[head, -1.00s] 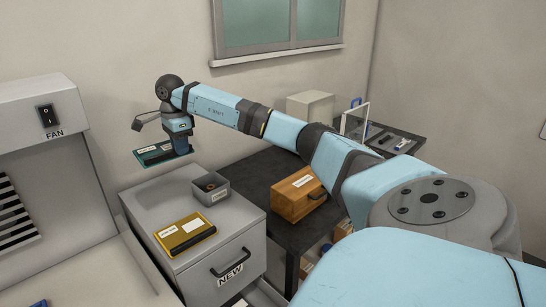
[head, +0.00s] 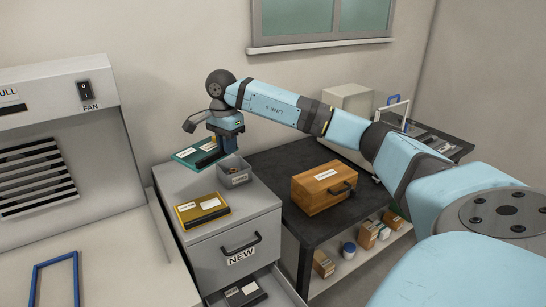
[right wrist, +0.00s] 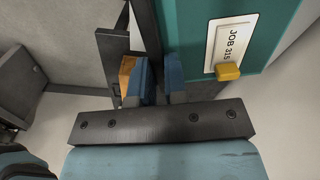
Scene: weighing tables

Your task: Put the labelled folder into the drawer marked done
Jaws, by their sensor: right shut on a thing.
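My right gripper (head: 226,142) is shut on a teal folder (head: 188,154) at the back left of the grey cabinet's top. I cannot tell whether the folder touches the top. In the right wrist view the folder (right wrist: 282,40) has a white label reading JOB 315 and a yellow tab. The cabinet's closed upper drawer (head: 213,259) is marked NEW. Below it a lower drawer (head: 268,297) is pulled out, with a dark labelled folder (head: 243,293) inside. No mark reading done is visible. My left gripper is out of view.
A yellow folder (head: 187,218) and a small grey bin (head: 236,179) sit on the cabinet top (head: 173,184). A dark table (head: 275,160) with a wooden box (head: 310,196) stands to the right. The fan unit (head: 50,90) is at left, above a blue frame (head: 36,280).

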